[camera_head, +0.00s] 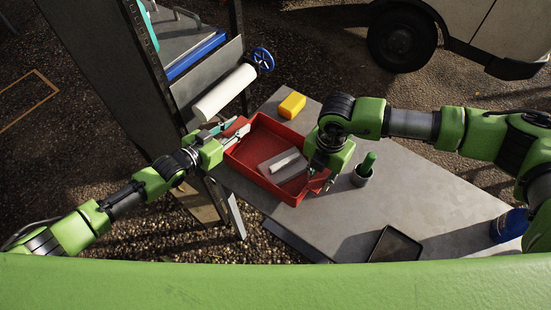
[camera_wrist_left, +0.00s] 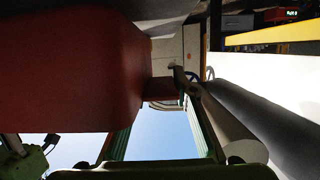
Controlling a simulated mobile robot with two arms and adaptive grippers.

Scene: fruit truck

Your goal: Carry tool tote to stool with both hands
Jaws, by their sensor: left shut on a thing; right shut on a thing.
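The red tool tote (camera_head: 258,124) is an open tray with a grey-white item inside it, on or just above the grey table. My left gripper (camera_head: 236,130) is shut on the tote's left end. My right gripper (camera_head: 322,178) is shut at the tote's right end, partly hidden by its own wrist. In the left wrist view the tote's red wall (camera_wrist_left: 75,65) fills the left side, with a red tab reaching my left gripper (camera_wrist_left: 178,85). Whether the tote touches the table cannot be told. I cannot make out a stool.
The grey table (camera_head: 430,190) holds a yellow block (camera_head: 292,105), a cup with a green item (camera_head: 363,172), a dark tray (camera_head: 395,246) and a blue container (camera_head: 510,225).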

